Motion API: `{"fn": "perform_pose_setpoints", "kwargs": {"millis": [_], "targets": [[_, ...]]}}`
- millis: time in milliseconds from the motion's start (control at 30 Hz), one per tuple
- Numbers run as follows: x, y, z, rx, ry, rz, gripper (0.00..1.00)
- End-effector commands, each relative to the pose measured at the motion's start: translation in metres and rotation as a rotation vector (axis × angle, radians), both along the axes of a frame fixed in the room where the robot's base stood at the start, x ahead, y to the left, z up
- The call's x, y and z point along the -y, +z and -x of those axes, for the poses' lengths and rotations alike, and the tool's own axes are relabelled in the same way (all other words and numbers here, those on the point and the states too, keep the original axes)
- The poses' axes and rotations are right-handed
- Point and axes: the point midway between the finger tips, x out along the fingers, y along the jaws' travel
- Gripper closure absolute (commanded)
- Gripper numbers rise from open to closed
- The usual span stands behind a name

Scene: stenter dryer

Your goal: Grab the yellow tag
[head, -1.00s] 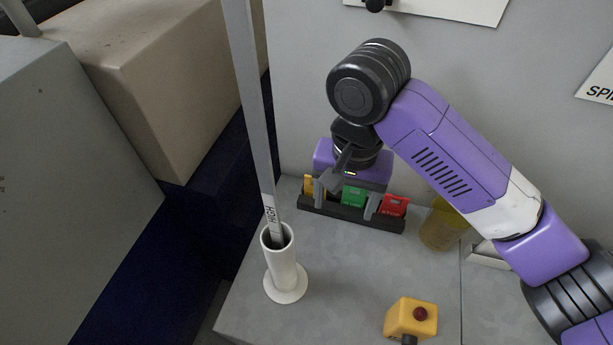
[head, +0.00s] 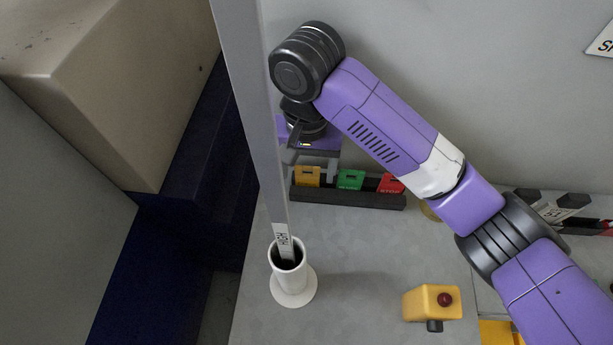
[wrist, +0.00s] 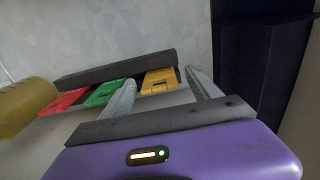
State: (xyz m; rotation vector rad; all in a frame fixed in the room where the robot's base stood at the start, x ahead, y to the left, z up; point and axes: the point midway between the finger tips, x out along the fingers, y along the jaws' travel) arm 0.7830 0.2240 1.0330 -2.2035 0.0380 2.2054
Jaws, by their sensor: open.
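The yellow tag (head: 306,177) stands in the left end of a dark rack (head: 350,199), beside a green tag (head: 350,179) and a red tag (head: 390,184). My gripper (head: 311,168) is open and empty, above and behind the yellow tag in the head view. In the wrist view the yellow tag (wrist: 160,82) shows between the two grey fingers of my gripper (wrist: 160,77), with the rack (wrist: 115,68) beyond. The left finger is in front of part of the green tag (wrist: 104,92). I cannot tell whether a finger touches any tag.
A yellowish container (wrist: 22,105) is beyond the red tag. The middle tabletop is clear.

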Motion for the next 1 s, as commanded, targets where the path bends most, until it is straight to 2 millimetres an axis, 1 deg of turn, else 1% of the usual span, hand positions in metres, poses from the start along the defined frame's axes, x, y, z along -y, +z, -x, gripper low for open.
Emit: {"fn": "perform_pose_setpoints", "kwargs": {"millis": [33, 167, 433, 567, 600, 667, 700, 767, 1000], "targets": [[0.000, -0.008, 0.000, -0.003, -0.002, -0.001, 0.29], [0.000, -0.019, 0.000, -0.001, 0.000, 0.000, 0.29], [0.000, -0.021, 0.000, 0.001, 0.000, 0.000, 0.29], [0.000, -0.021, 0.000, 0.001, 0.000, 0.000, 0.55], [0.000, -0.021, 0.000, 0.001, 0.000, 0.000, 0.62], [0.000, -0.021, 0.000, 0.001, 0.000, 0.000, 0.74], [0.000, -0.021, 0.000, 0.001, 0.000, 0.000, 0.82], [0.000, -0.021, 0.000, 0.001, 0.000, 0.000, 0.93], [0.000, -0.021, 0.000, 0.001, 0.000, 0.000, 0.93]]}}
